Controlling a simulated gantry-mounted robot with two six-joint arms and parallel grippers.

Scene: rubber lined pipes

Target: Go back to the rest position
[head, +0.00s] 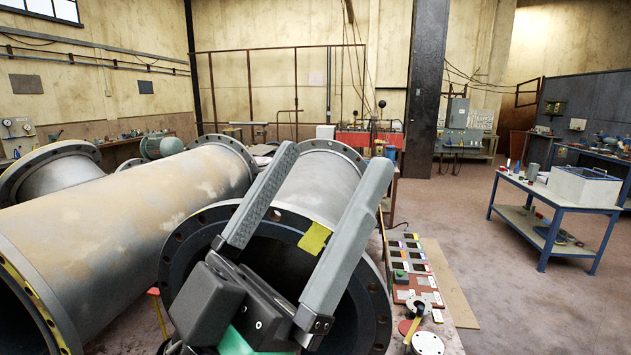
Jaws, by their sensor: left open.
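My left gripper (338,168) is large in the lower middle of the head view. Its two long grey fingers are spread apart and point up and away, with nothing between the tips. It hangs in front of the flanged mouth of a rubber-lined pipe (318,180) and hides part of the rim. Whether it touches the pipe cannot be told. A yellow patch (314,238) sits on the pipe's flange, seen between the fingers. My right gripper is not in view.
A large pipe (120,215) lies at the left. A blue table (540,192) carries a white box (583,185). Floor between them is clear.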

